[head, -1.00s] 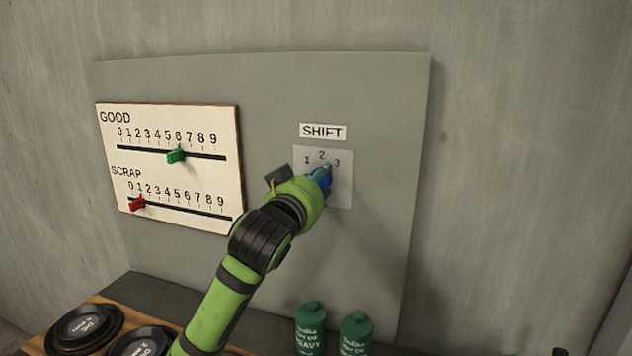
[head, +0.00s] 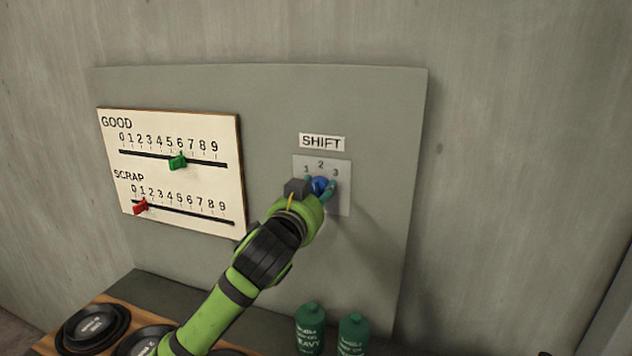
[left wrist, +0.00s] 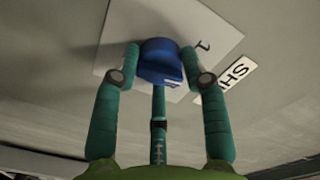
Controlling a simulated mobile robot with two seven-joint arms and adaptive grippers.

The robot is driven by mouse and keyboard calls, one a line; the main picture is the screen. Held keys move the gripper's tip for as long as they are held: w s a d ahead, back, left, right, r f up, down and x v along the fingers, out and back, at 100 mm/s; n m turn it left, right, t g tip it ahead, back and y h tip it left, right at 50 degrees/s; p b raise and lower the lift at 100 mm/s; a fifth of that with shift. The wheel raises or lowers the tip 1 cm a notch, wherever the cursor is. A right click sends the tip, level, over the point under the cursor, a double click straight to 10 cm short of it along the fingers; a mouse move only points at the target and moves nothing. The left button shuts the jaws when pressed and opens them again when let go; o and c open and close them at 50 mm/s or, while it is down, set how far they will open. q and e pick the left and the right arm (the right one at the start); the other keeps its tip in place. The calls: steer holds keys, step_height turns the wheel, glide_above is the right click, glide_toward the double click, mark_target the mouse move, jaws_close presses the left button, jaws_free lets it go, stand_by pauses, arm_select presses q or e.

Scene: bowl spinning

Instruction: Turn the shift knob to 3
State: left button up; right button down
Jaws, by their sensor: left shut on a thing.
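The blue shift knob (head: 319,185) sits on a pale plate (head: 343,202) marked 1, 2 and 3, under the SHIFT label (head: 321,142). My left gripper (head: 318,188) is at the knob, its teal fingers on either side. In the left wrist view the blue knob (left wrist: 162,62) lies between the two fingertips of my left gripper (left wrist: 163,66), which is shut on it. The numeral 1 shows beside the knob there. Which number the knob points to cannot be told, since the gripper hides part of it. My right gripper is not in view.
Left of the knob is a white board (head: 170,190) with a green slider (head: 178,162) on GOOD and a red slider (head: 140,207) on SCRAP. Two green bottles (head: 310,328) (head: 353,336) stand below. Black round weights (head: 94,328) lie at the lower left.

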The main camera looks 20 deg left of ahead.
arm_select(q)
steer(key=m+p, duration=0.2)
steer(key=m, duration=0.1)
steer(key=r+m+p, duration=0.1)
steer(key=m+p, duration=0.1)
steer(key=m, duration=0.1)
steer(key=shift+a+r, duration=0.1)
steer(key=shift+c, duration=0.2)
steer(key=m+p, duration=0.2)
steer(key=m, duration=0.1)
steer(key=shift+f+m+p, duration=0.25)
steer(key=shift+m+p, duration=0.45)
steer(key=shift+m, duration=0.3)
steer(key=shift+f, duration=0.1)
steer(key=shift+f, duration=0.1)
steer(key=o, duration=1.1)
steer(key=shift+d, duration=0.2)
steer(key=shift+o, duration=0.2)
steer(key=shift+d, duration=0.1)
steer(key=shift+f, duration=0.1)
